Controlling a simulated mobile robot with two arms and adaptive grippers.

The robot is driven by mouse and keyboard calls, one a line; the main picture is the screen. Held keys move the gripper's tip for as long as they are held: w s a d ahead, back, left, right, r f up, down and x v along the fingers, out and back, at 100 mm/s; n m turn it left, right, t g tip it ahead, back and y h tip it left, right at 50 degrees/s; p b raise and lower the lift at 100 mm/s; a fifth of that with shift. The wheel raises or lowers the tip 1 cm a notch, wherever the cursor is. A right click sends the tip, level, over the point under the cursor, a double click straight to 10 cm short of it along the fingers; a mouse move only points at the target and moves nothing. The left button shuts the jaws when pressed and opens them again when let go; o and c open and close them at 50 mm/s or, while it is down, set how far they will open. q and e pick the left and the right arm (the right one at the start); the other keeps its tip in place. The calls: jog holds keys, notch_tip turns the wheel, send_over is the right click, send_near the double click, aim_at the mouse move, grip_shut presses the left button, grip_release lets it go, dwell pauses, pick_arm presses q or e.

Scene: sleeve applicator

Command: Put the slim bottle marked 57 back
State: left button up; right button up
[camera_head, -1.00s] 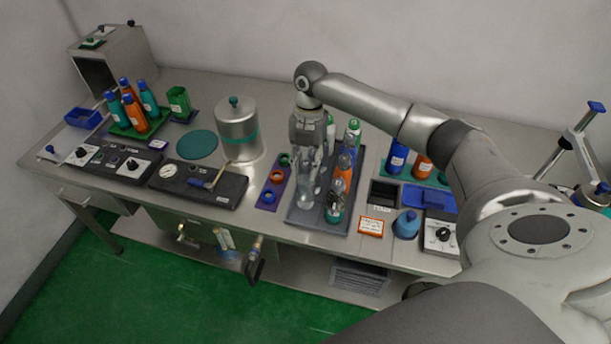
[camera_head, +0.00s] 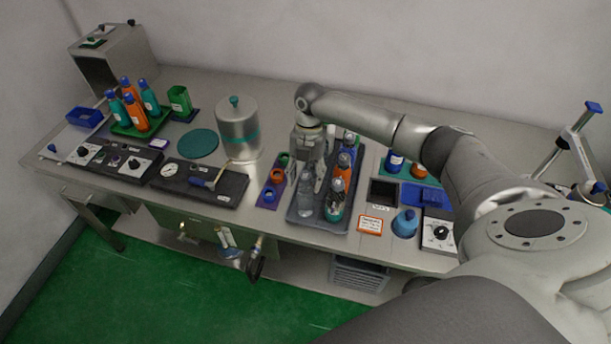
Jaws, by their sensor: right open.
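My right gripper (camera_head: 308,172) points down over the left side of a dark grey tray (camera_head: 316,226). It is open, with its fingers around or just behind the top of a clear slim bottle (camera_head: 306,196). The bottle stands upright in the tray's front left part; I cannot tell whether a finger touches it. An orange bottle (camera_head: 342,172) and a clear-topped bottle with a teal base (camera_head: 335,204) stand in the tray's right row. Bottles behind are partly hidden by my gripper. No number 57 is readable. My left gripper is not in view.
A purple strip with coloured rings (camera_head: 268,195) lies left of the tray. A steel canister (camera_head: 238,130) stands behind it. Right of the tray are an orange-edged card (camera_head: 370,225), a blue squat bottle (camera_head: 406,223) and a dark bin (camera_head: 382,191). My arm crosses above the right side.

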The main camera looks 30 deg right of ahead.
jog(key=shift+r, duration=0.15)
jog(key=shift+w+d+r+b, duration=0.1)
jog(key=shift+w+r+b, duration=0.05)
jog(key=shift+r+b, duration=0.2)
notch_tip(320, 180, up, 11)
jog(key=w+d+b, duration=0.1)
jog(key=b, duration=0.2)
jog(key=shift+w+d, duration=0.15)
jog(key=shift+d, duration=0.15)
jog(key=shift+f, duration=0.15)
